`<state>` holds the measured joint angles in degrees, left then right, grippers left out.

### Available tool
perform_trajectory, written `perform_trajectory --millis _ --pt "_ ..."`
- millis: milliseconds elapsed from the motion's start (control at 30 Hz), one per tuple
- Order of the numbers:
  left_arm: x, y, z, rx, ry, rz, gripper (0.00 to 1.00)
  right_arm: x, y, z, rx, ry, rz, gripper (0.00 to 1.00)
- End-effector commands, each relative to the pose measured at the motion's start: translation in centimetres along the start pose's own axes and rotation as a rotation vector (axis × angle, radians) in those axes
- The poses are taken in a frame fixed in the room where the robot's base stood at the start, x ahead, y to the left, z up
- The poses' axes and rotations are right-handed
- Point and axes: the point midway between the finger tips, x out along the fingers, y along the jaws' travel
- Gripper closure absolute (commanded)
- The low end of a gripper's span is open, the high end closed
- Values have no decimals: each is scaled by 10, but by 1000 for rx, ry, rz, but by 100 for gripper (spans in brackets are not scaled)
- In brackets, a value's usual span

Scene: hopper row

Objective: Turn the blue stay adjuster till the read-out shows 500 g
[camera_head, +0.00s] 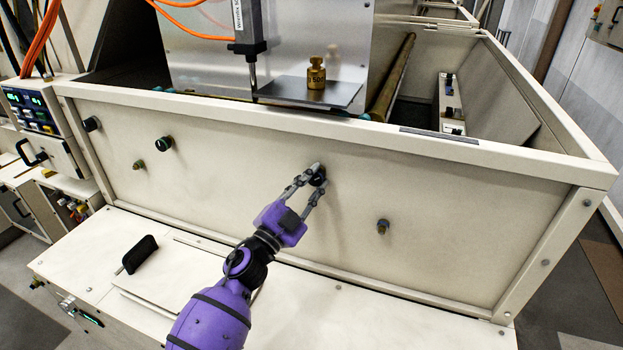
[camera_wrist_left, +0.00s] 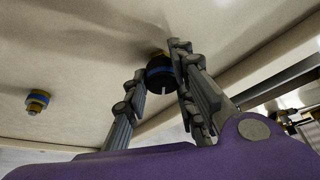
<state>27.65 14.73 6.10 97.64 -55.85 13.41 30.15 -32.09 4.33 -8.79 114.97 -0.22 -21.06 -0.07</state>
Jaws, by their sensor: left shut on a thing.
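The blue stay adjuster (camera_wrist_left: 158,72) is a dark knob with a blue ring and a pale line on its face, on the cream front panel. In the head view it is mostly hidden between the fingers (camera_head: 318,178). My left gripper (camera_head: 312,180) reaches up to it from below and is shut on it, one finger on each side. The left wrist view also shows these fingers (camera_wrist_left: 160,85). A brass weight (camera_head: 316,74) stands upright on a dark plate (camera_head: 345,93) above the panel. I cannot make out a 500 g read-out. My right gripper is not in view.
A smaller brass fitting (camera_head: 383,226) sits right of the adjuster. It has a blue ring in the wrist view (camera_wrist_left: 38,100). A dark knob with a green ring (camera_head: 164,144) and other fittings are at left. A control box (camera_head: 30,110) stands far left. A cream ledge (camera_head: 400,315) runs below.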

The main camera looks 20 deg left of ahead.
Motion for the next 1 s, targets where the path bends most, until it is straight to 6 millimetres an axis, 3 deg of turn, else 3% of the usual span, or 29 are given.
perform_trajectory --millis 167,767,800,900,1000 --pt "-1 5 0 70 2 40 100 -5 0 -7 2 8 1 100" --pt "-3 9 4 112 -3 62 100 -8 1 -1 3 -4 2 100" --pt "-4 9 4 112 -3 62 74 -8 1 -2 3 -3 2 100" --pt "-3 8 4 112 -4 61 62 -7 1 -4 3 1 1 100" --pt "-3 7 4 112 -4 59 62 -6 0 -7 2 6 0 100"
